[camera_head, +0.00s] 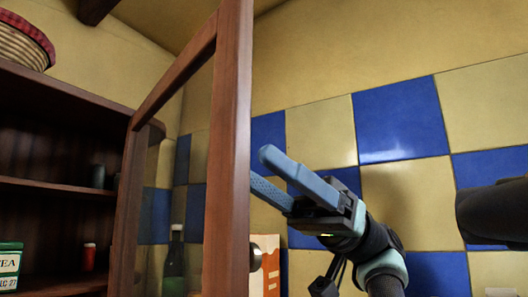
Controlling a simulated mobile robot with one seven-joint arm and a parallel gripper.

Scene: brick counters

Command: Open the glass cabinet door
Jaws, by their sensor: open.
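The glass cabinet door (236,150) has a brown wooden frame and stands swung out from the dark wooden cabinet (62,140), whose shelves are exposed on the left. A round dark knob (255,257) sits on the door's outer side, low in the view. My gripper (262,168) is to the right of the door frame, above the knob. Its two blue fingers are apart and point left toward the frame. One fingertip is close to or behind the frame's edge; I cannot tell whether it touches. Nothing shows between the fingers.
A green and white tea tin (9,268) and a small red jar (89,257) stand inside the cabinet. A dark bottle (174,262) shows through the glass. A box (267,277) is behind the knob. A basket (24,42) sits on top. The tiled wall (400,120) lies behind my gripper.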

